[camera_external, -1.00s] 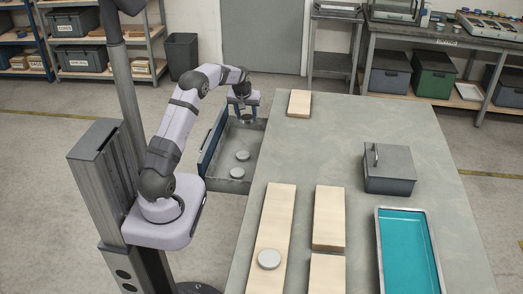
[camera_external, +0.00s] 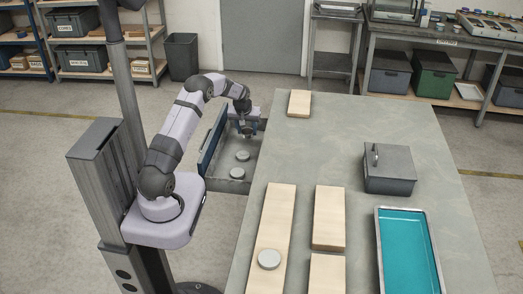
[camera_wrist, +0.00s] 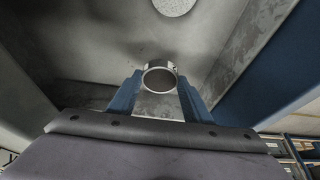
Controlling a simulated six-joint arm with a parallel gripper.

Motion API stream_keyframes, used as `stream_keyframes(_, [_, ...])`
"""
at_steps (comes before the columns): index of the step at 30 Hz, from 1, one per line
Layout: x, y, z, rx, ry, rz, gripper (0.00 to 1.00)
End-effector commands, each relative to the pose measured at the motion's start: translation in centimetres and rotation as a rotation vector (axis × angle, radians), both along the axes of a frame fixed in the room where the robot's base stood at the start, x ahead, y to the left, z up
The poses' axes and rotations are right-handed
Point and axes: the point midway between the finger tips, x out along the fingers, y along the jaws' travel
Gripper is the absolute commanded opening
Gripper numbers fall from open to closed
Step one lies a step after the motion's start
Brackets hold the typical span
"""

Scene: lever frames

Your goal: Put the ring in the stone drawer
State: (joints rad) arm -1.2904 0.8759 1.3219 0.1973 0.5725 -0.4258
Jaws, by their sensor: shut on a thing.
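The open drawer (camera_external: 222,184) has a blue front panel and a grey inside, and it sticks out from the left side of the table. Two round grey stones lie in it, a farther stone (camera_external: 242,156) and a nearer stone (camera_external: 237,173). My gripper (camera_external: 247,133) is low over the far part of the drawer, beyond the stones. In the wrist view, the blue fingers of my gripper (camera_wrist: 158,92) are shut on a silvery metal ring (camera_wrist: 160,66). The drawer floor (camera_wrist: 110,50) lies behind the ring, with a speckled stone (camera_wrist: 174,5) at the top edge. The ring's contact with the floor is unclear.
The grey table (camera_external: 365,130) carries pale wooden boards, one with a round grey disc (camera_external: 269,259) on it. A lidded grey box (camera_external: 389,170) and a teal-lined tray (camera_external: 379,270) stand at the right. The drawer's side walls are close around my gripper.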

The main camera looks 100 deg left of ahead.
Motion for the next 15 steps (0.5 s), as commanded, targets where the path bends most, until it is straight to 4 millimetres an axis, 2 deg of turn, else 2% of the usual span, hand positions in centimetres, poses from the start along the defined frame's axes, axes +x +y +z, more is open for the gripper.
stream_keyframes(9, [0.0,0.0,-3.3,-0.002,0.000,0.001,0.14])
stream_keyframes(15, [0.0,0.0,-3.4,0.002,-0.001,0.000,0.14])
